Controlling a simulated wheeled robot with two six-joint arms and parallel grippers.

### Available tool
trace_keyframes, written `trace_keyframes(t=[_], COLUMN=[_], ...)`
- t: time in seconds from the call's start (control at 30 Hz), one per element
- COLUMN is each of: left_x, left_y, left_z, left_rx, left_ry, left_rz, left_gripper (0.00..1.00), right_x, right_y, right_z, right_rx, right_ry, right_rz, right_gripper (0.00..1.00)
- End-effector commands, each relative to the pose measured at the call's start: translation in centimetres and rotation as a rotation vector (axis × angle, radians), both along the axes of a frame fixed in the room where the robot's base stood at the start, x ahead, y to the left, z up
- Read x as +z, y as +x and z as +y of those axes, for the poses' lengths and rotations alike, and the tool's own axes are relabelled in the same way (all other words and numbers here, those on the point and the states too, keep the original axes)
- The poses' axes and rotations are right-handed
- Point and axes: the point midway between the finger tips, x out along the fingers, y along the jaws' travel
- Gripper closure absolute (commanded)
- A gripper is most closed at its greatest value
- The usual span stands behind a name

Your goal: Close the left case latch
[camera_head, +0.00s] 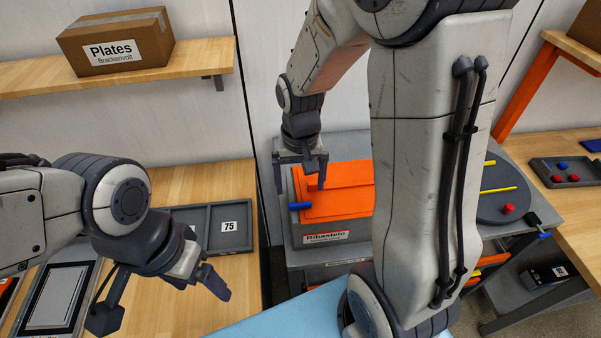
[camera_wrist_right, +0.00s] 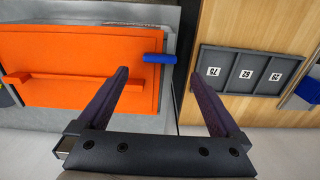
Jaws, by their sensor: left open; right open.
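The grey case (camera_head: 312,230) has an orange lid (camera_head: 335,205) with a raised orange bar and stands on a grey bench. The blue left latch (camera_head: 300,206) sticks out at the lid's left edge. In the right wrist view the blue latch (camera_wrist_right: 160,58) lies level, just beyond and between the fingertips. My right gripper (camera_head: 299,182) is open and empty above the lid's left edge, apart from the latch. My left gripper (camera_head: 165,300) is open and empty over the wooden table at the left. My right arm hides the right part of the case.
A grey tray with a 75 card (camera_head: 229,226) lies on the wooden table, and the right wrist view shows its several compartments (camera_wrist_right: 245,72). A Plates box (camera_head: 115,42) sits on a wall shelf. A dark round plate with a red knob (camera_head: 508,209) is right of my arm.

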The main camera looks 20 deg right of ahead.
Motion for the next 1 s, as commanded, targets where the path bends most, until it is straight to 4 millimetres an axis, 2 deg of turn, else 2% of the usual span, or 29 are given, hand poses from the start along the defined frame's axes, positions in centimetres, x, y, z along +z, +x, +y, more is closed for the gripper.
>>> trace_keyframes(t=[0.1, 0.3, 0.83, 0.93, 1.0], left_x=[-0.4, -0.6, -0.6, -1.2, -1.9], left_y=[0.0, 0.0, 0.0, 0.0, 0.0], left_z=[0.0, 0.0, 0.0, 0.0, 0.0], left_rx=[0.001, 0.001, 0.001, 0.001, 0.001], left_ry=[0.0, 0.0, 0.0, 0.0, 0.0], left_rz=[0.0, 0.0, 0.0, 0.0, 0.0], left_gripper=[0.2, 0.2, 0.2, 0.2, 0.2], right_x=[2.1, 4.0, 4.1, 3.9, 3.5], right_y=[0.1, 0.0, -0.1, -0.8, -2.1], right_z=[0.0, 0.0, 0.1, 1.6, 3.9], right_rx=[-0.001, -0.002, 0.003, 0.063, 0.157], right_ry=[0.0, 0.0, 0.0, 0.005, 0.012], right_rz=[-0.006, -0.002, 0.0, -0.005, -0.011], right_gripper=[0.0, 0.0, 0.0, 0.0, 0.0])
